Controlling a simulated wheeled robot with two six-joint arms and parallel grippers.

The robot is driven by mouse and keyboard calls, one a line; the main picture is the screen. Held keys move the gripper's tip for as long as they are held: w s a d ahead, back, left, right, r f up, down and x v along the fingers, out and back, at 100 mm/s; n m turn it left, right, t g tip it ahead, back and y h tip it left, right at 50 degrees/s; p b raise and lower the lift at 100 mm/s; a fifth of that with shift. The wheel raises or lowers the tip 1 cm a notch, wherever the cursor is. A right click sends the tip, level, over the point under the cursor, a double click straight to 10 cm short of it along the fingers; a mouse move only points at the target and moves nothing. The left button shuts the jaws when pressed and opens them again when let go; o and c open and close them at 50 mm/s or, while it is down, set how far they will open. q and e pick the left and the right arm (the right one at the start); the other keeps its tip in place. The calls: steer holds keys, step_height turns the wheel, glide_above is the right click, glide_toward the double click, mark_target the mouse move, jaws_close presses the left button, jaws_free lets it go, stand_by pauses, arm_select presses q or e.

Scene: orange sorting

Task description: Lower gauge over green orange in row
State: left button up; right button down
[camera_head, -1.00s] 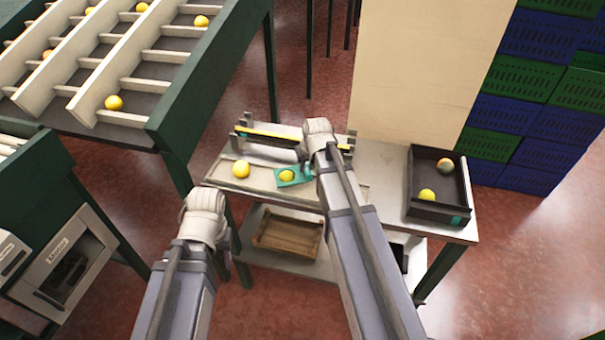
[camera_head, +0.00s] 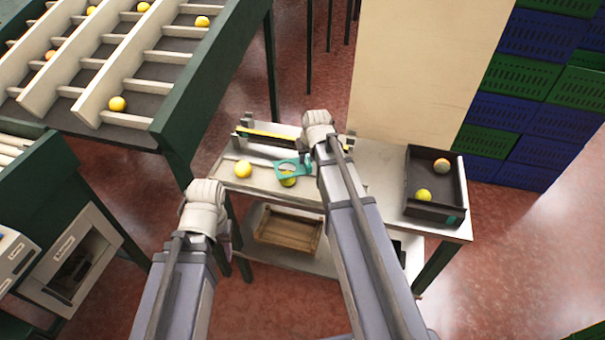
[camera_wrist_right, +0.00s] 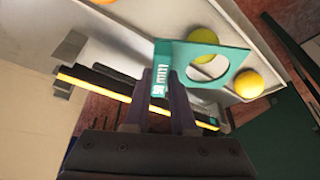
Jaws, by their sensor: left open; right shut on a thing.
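The gauge (camera_head: 306,172) is a flat teal plate with a round hole and a marked tab. My right gripper (camera_wrist_right: 167,103) is shut on its tab; in the head view the arm hides the fingers. Another yellow orange (camera_head: 243,169) lies to the left.
A rail with a yellow strip (camera_head: 270,133) runs along the back of the bench (camera_head: 378,170). A dark tray (camera_head: 432,211) with two fruits stands at the right. A wooden crate (camera_head: 289,232) is on the lower shelf. A slatted sorting rack (camera_head: 130,75) stands at the left.

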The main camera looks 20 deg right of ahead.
steer(key=shift+r+p, duration=0.95)
steer(key=shift+r, duration=0.15)
